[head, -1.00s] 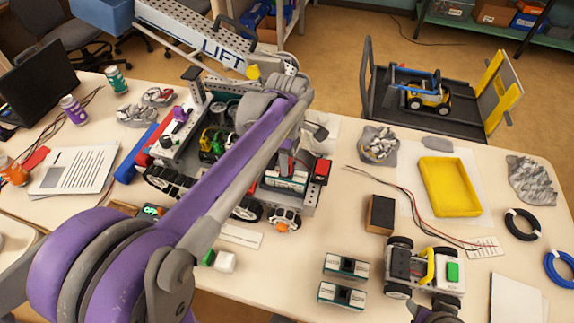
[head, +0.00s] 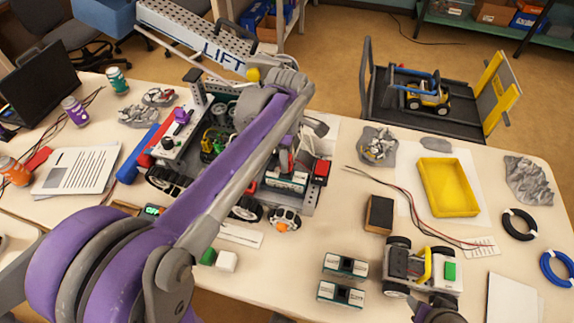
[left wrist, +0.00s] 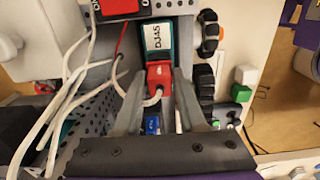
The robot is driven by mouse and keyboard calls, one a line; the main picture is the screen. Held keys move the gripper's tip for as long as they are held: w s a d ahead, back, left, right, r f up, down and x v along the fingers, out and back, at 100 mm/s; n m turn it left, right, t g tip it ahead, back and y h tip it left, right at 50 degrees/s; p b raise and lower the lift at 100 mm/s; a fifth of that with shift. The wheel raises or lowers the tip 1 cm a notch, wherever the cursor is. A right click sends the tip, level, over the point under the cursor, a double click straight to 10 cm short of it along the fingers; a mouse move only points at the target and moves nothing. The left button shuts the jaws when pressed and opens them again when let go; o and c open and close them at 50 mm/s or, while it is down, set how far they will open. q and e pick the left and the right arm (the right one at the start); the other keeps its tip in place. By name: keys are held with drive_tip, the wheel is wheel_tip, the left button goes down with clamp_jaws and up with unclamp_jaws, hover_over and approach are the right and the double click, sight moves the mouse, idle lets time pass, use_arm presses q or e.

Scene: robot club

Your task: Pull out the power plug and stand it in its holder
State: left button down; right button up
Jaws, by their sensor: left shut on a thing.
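The red power plug (left wrist: 158,76) with a white cable shows in the left wrist view, between the two fingers of my left gripper (left wrist: 158,98), which is shut on it. The plug's front end lies against the battery labelled DJ45 (left wrist: 158,42); I cannot tell whether it is seated or just apart. In the head view the battery (head: 287,181) sits in the large robot's metal frame (head: 312,196), and my left arm hides much of that frame. I cannot pick out the plug's holder. Part of my right gripper (head: 436,309) shows at the bottom edge of the head view, its fingers unclear.
A red switch box (head: 321,171) stands beside the battery. White cables (left wrist: 68,95) hang left of my fingers. A small wheeled robot (head: 421,268), two spare batteries (head: 343,266), a dark block (head: 379,214) and a yellow tray (head: 448,187) are on the table's right half.

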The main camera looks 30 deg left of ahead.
use_arm(q)
drive_tip(key=shift+r+p, duration=0.85)
drive_tip(key=shift+r, duration=0.5)
use_arm(e)
drive_tip(key=shift+w+r, duration=0.15)
drive_tip(key=shift+r, duration=0.4)
drive_tip(key=shift+w+r, duration=0.15)
drive_tip(key=shift+r, duration=0.4)
use_arm(q)
drive_tip(key=shift+r+p, duration=0.55)
drive_tip(key=shift+r, duration=0.4)
use_arm(e)
drive_tip(key=shift+w+r, duration=0.25)
drive_tip(key=shift+r, duration=0.45)
use_arm(q)
drive_tip(key=shift+f, duration=0.1)
